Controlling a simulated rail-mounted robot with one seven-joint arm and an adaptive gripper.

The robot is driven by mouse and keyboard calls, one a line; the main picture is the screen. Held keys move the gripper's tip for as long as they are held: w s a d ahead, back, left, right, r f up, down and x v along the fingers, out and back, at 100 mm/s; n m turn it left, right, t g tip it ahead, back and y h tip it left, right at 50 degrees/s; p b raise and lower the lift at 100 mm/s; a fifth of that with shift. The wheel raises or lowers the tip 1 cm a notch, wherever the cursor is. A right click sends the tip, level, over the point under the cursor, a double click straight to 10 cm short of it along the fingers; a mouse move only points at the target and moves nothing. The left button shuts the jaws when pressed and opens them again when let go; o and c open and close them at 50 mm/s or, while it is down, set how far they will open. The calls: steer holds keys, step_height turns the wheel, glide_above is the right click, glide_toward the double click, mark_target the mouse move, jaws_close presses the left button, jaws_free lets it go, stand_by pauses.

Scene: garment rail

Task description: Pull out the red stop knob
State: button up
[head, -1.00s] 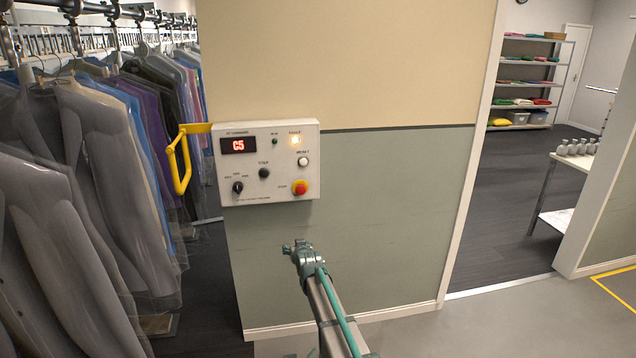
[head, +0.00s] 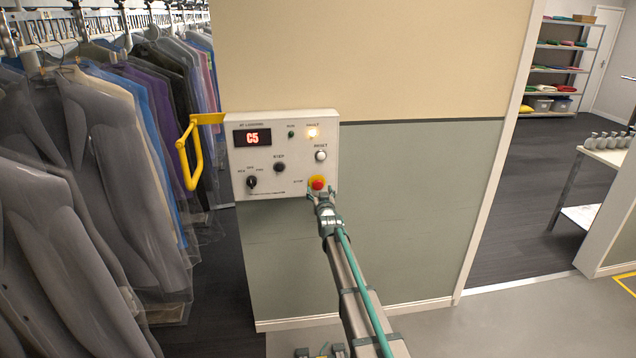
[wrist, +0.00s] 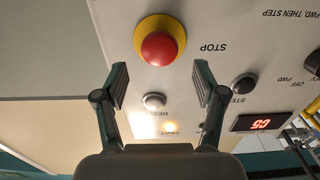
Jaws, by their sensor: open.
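The red stop knob (head: 318,183) sits on a yellow ring at the lower right of the white control panel (head: 240,160). In the wrist view, the red stop knob (wrist: 159,49) is beyond the fingertips, near the top of the picture, with the word STOP beside it. My gripper (head: 322,192) is just below the knob in the head view. In the wrist view, my gripper (wrist: 160,78) has its two fingers wide apart with nothing between them. The knob looks clear of both fingers; the exact gap to it is hard to tell.
The panel also has a white reset button (head: 320,155), a black step button (head: 279,167), a black selector (head: 251,182), a lit fault lamp (head: 312,133) and a red display (head: 252,138) reading C5. A yellow handle (head: 190,155) and bagged garments (head: 90,170) are to the left.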

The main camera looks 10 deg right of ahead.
mark_target(318, 185)
steer(key=w+p, duration=0.1)
steer(key=w, duration=0.4)
steer(key=shift+w+p, duration=0.3)
steer(key=shift+p, duration=0.1)
jaws_close()
